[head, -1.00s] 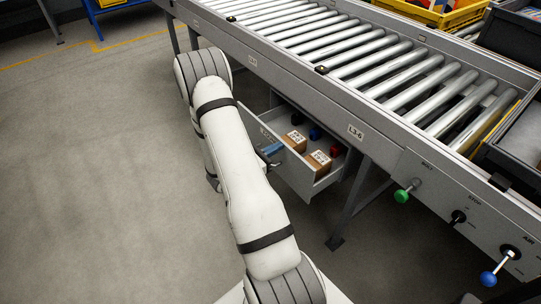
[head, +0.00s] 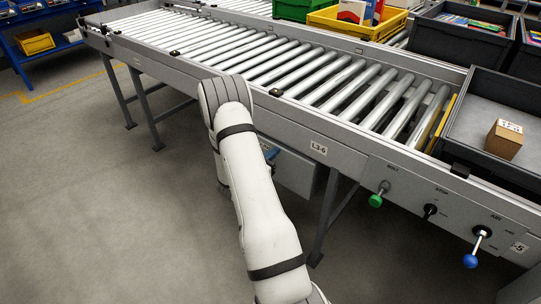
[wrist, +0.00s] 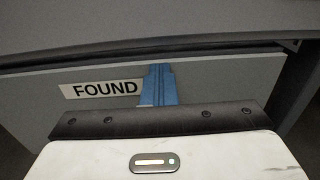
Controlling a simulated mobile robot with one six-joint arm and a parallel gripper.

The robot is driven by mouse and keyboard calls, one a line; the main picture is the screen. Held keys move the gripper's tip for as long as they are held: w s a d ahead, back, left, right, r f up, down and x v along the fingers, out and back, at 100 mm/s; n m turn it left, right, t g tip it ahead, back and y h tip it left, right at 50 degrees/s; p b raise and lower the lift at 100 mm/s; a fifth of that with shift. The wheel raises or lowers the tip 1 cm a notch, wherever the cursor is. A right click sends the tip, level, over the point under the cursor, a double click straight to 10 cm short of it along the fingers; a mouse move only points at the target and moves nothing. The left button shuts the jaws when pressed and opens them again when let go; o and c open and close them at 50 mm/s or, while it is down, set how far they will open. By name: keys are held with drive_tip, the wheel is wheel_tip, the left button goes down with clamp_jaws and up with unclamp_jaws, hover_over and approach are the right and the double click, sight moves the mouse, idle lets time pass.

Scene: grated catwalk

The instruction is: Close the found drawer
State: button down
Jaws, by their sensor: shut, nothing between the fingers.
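The found drawer (head: 299,174) is a grey drawer under the roller conveyor. Its front, with a FOUND label (wrist: 101,88), fills much of the wrist view (wrist: 225,84). No inside of the drawer shows now. A dark gap runs along its top edge, and I cannot tell if it is fully flush. My gripper (wrist: 158,70) has blue fingers, shut together and empty, at the drawer front just right of the label. In the head view my arm hides part of the drawer, and a bit of blue finger (head: 271,155) shows beside it.
The conveyor frame (head: 345,160) overhangs the drawer. A support leg (head: 325,215) stands right of it. Green (head: 376,200) and blue (head: 470,261) knobs stick out at the right. A dark tray (head: 465,150) holds a small carton (head: 504,139). The floor at left is clear.

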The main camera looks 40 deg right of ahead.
drive_tip(key=shift+w+d+r, duration=0.2)
drive_tip(key=shift+d+r, duration=0.1)
drive_tip(key=shift+d, duration=0.05)
drive_tip(key=p+v, duration=0.1)
drive_tip(key=v, duration=1.4)
drive_tip(key=s+a+r+m+g+y+p, duration=0.1)
drive_tip(key=s+r+m+g+y+p, duration=0.35)
drive_tip(key=r, duration=0.65)
drive_tip(key=s+a+r+m+g+y+p, duration=0.2)
drive_tip(key=s+r+m+g+p, duration=0.25)
drive_tip(key=s+r+m, duration=0.5)
drive_tip(key=s+a+r+m+t+y+p, duration=0.3)
drive_tip(key=a+r+y+p, duration=0.2)
drive_tip(key=a+r, duration=0.3)
drive_tip(key=s+a+r+m+t+y+p, duration=0.3)
drive_tip(key=a+r, duration=0.5)
drive_tip(key=r, duration=0.4)
drive_tip(key=t+y+p, duration=0.1)
drive_tip(key=y+p, duration=0.1)
drive_tip(key=y, duration=0.1)
drive_tip(key=shift+s+m+t+p, duration=0.3)
drive_tip(key=shift+p, duration=0.1)
